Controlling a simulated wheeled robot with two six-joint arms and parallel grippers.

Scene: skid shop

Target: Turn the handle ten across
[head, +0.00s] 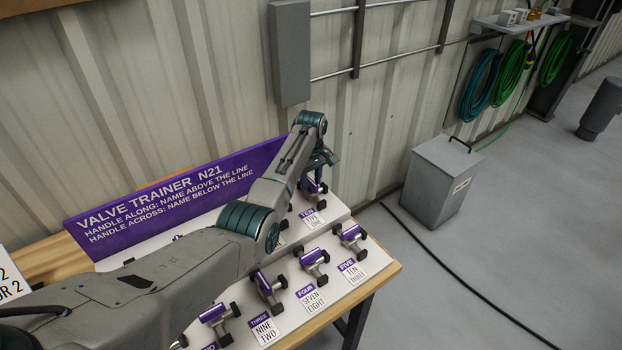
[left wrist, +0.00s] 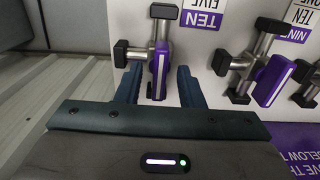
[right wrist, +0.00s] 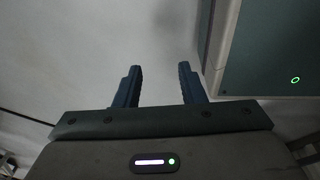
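Valve ten sits at the far end of the back row, above its label TEN (head: 309,213). Its purple handle (head: 317,187) is partly covered by my left gripper (head: 319,172). In the left wrist view the handle (left wrist: 160,72), with a white line along it, stands between the two fingers of the left gripper (left wrist: 160,88). The fingers are apart, one on each side, with gaps visible. The handle looks roughly parallel to the straight metal pipe behind it. My right gripper (right wrist: 157,85) is open and empty, away from the board.
Valve nine's handle (left wrist: 275,80) is beside ten. Valves five (head: 351,235), four (head: 314,258) and three (head: 216,313) stand in the front row. A purple sign (head: 170,195) backs the board. A grey bin (head: 440,180) stands on the floor to the right.

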